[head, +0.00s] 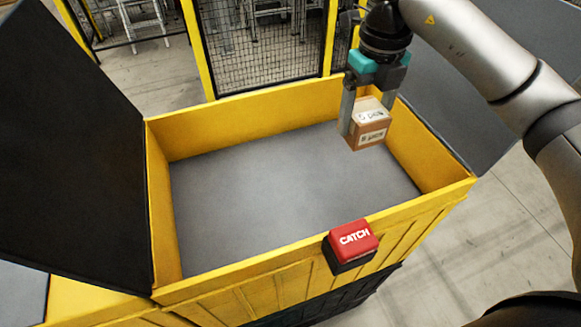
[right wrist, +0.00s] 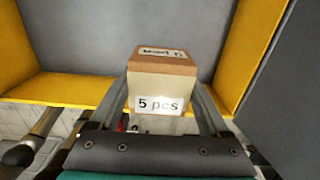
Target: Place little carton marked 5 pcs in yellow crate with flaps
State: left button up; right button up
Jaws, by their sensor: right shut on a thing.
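The little carton (head: 368,124) is a small brown box with white labels; in the right wrist view the carton (right wrist: 160,85) shows a label reading "5 pcs". My right gripper (head: 368,112) is shut on it and holds it over the right part of the yellow crate (head: 240,125). The gripper's fingers (right wrist: 165,95) lie along the carton's two sides in the right wrist view. The crate is open, with a bare grey floor, and dark flaps (head: 65,150) are folded outward at its left and right. My left gripper is not in view.
A red block marked CATCH (head: 353,240) sits on the crate's front side. A yellow-framed mesh fence (head: 265,50) stands behind the crate. Another yellow crate (head: 85,300) adjoins at the lower left. The crate's interior is clear.

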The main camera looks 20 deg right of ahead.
jog(key=shift+w+f, duration=0.15)
jog(key=shift+f, duration=0.15)
jog(key=f, duration=0.4)
jog(key=f+b, duration=0.1)
jog(key=f, duration=0.4)
jog(key=f+b, duration=0.1)
jog(key=f, duration=0.4)
jog(key=shift+s+f, duration=0.1)
jog(key=shift+s, duration=0.15)
jog(key=shift+w+f, duration=0.1)
jog(key=shift+f, duration=0.4)
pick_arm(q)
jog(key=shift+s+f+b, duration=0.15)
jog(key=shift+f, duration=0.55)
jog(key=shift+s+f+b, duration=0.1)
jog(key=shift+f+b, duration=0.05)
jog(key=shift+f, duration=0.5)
pick_arm(e)
jog(key=shift+f, duration=2.05)
jog(key=shift+f, duration=0.15)
jog(key=o, duration=1.4)
jog(key=shift+c, duration=0.2)
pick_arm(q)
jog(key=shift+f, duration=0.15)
